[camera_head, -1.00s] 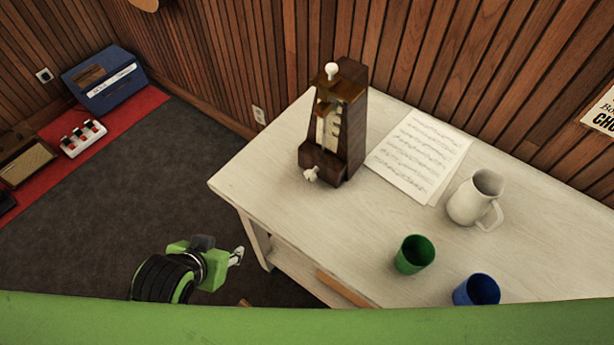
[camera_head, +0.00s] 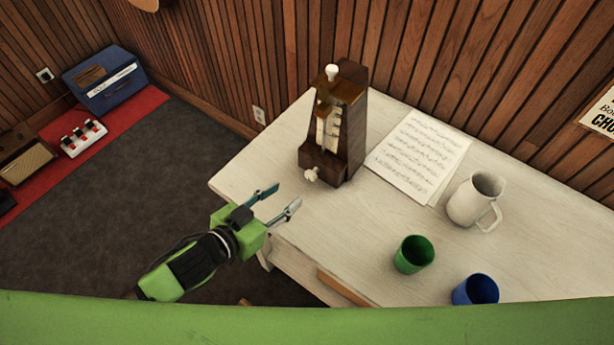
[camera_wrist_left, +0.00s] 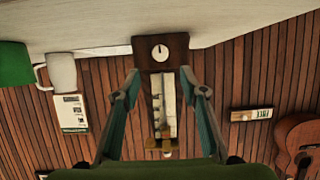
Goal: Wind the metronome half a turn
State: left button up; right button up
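The metronome (camera_head: 333,125) is a dark wooden wedge standing upright on the white table. A pale winding key (camera_head: 311,174) sticks out low on its front, and a white knob (camera_head: 332,71) sits at its top. My left gripper (camera_head: 281,200) is open and empty over the table's left edge, a short way in front of the key and not touching it. In the left wrist view the metronome (camera_wrist_left: 161,95) appears upside down between the spread fingers, with its round white key (camera_wrist_left: 159,52) above the fingertips. My right gripper does not show.
The table (camera_head: 345,240) also bears sheet music (camera_head: 420,155), a white pitcher (camera_head: 474,200), a green cup (camera_head: 414,254) and a blue cup (camera_head: 476,290), all right of the metronome. The tabletop left of the metronome is clear. A slatted wood wall (camera_head: 420,60) stands behind.

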aim_at(309, 178)
pick_arm(q)
jog(key=p+x, duration=0.1)
jog(key=x, duration=1)
jog(key=c, duration=1.1)
